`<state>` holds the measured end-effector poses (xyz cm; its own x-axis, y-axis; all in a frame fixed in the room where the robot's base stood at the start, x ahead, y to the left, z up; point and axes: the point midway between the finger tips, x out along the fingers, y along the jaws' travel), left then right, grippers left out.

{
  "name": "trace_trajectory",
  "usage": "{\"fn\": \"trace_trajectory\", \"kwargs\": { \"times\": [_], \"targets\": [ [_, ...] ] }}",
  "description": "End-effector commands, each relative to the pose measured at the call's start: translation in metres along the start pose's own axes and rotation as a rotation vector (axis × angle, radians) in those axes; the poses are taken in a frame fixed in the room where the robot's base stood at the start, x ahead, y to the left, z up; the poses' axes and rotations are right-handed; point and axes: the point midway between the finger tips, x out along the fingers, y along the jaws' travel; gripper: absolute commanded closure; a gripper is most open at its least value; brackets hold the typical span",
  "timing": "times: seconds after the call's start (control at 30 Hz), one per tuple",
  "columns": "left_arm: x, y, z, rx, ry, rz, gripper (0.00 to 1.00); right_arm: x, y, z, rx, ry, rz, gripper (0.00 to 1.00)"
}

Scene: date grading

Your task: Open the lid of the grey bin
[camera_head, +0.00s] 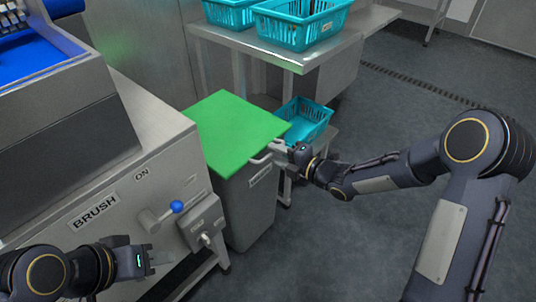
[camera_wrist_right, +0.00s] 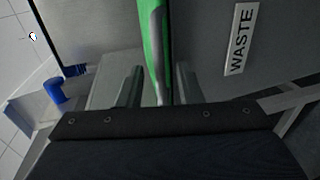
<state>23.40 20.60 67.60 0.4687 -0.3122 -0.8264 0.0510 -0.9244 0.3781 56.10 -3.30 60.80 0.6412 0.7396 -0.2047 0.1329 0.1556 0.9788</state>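The grey bin (camera_head: 250,205) stands beside the brush machine. Its flat green lid (camera_head: 235,128) lies closed on top, with a light handle (camera_head: 268,152) at the right edge. My right gripper (camera_head: 287,151) is at that handle. In the right wrist view the fingers of my right gripper (camera_wrist_right: 158,88) are apart, with the green lid edge (camera_wrist_right: 154,40) running down between them and gaps visible on both sides. The bin wall carries a WASTE label (camera_wrist_right: 240,38). My left gripper (camera_head: 150,260) is at the lower left, empty with its fingers apart, in front of the machine.
The brush machine (camera_head: 120,190) has a blue-knobbed lever (camera_head: 177,206) left of the bin. A metal table (camera_head: 300,58) with teal crates (camera_head: 303,22) stands behind. Another teal crate (camera_head: 305,120) sits on its lower shelf. The floor at right is open.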

Motion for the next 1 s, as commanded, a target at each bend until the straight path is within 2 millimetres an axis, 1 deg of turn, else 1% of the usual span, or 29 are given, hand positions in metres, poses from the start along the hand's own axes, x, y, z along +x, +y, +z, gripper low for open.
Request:
{"fn": "trace_trajectory", "kwargs": {
  "times": [0.03, 0.1, 0.23, 0.37, 0.57, 0.6, 0.83, 1.0],
  "targets": [
    [0.003, -0.001, 0.002, 0.000, 0.000, 0.000, 0.64, 0.010, -0.002, -0.001, 0.001, 0.002, 0.000, 0.67],
    [0.005, -0.002, 0.002, 0.000, 0.000, 0.000, 0.64, 0.020, -0.002, -0.001, 0.001, 0.002, 0.001, 0.67],
    [0.006, -0.003, 0.003, 0.000, 0.000, 0.000, 0.64, 0.033, -0.001, 0.000, 0.002, 0.000, -0.001, 0.67],
    [0.007, -0.003, 0.004, 0.000, 0.000, 0.000, 0.64, 0.038, -0.001, 0.000, 0.003, -0.001, -0.001, 0.67],
    [0.007, -0.003, 0.004, 0.000, 0.000, 0.000, 0.64, 0.038, 0.000, 0.000, 0.003, -0.002, -0.002, 0.67],
    [0.007, -0.003, 0.004, 0.000, -0.001, 0.000, 0.64, 0.038, 0.000, 0.000, 0.003, -0.002, -0.002, 0.69],
    [0.007, -0.003, 0.004, 0.000, 0.000, 0.000, 0.64, 0.038, 0.000, 0.000, 0.003, -0.002, -0.001, 0.99],
    [0.007, -0.003, 0.004, 0.000, 0.000, 0.000, 0.64, 0.038, 0.001, 0.000, 0.003, -0.002, 0.000, 1.00]
  ]
}}
